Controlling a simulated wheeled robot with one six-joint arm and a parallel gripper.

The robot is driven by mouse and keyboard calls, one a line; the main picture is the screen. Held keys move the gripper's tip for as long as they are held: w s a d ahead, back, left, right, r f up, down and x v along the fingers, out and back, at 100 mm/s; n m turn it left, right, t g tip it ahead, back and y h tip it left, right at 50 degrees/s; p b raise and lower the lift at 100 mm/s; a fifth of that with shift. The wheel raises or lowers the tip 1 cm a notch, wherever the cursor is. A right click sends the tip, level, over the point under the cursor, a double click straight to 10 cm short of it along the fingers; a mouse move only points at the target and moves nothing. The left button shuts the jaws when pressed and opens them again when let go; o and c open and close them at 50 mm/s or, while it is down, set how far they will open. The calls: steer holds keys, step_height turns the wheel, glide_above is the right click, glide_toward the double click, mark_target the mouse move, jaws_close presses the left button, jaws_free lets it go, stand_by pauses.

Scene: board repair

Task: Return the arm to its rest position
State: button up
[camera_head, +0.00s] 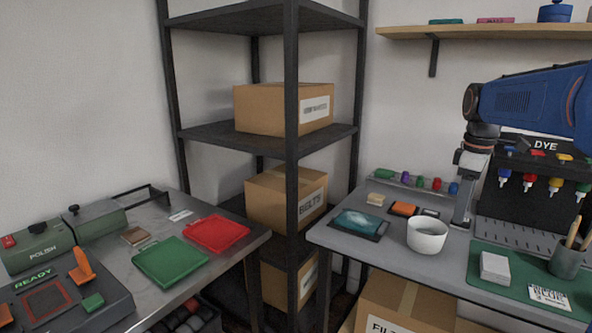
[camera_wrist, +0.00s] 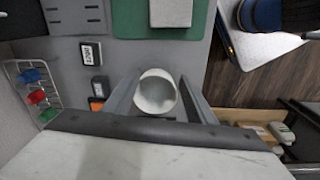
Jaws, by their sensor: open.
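My blue arm (camera_head: 530,100) reaches in from the right over the right-hand table. My gripper (camera_head: 462,222) points down, just right of and behind a white bowl (camera_head: 427,238) in the head view. In the wrist view, the fingers of my gripper (camera_wrist: 158,100) are spread open on either side of the bowl (camera_wrist: 156,92), which shows upright and empty beyond them. I see nothing held. Whether a finger touches the bowl cannot be told.
A bottle rack marked DYE (camera_head: 535,185) stands close right of my gripper. A green mat (camera_head: 480,270) with a pale block (camera_head: 494,267) and a brush cup (camera_head: 567,258) lies in front. A teal-covered pad (camera_head: 358,223) lies left of the bowl. A wall shelf (camera_head: 490,30) hangs above.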

steer(key=s+a+f+m+t, duration=0.1)
steer(key=s+a+f+m, duration=0.2)
steer(key=s, duration=0.5)
steer(key=s+a+f+m+t, duration=0.1)
steer(key=s+a+f+m, duration=0.2)
steer(key=s+a+f, duration=0.2)
steer(key=s+a+f+m+t, duration=0.2)
steer(key=s+a+f, duration=0.3)
steer(key=s, duration=0.8)
step_height(320, 180, down, 2)
steer(key=shift+m, duration=0.9)
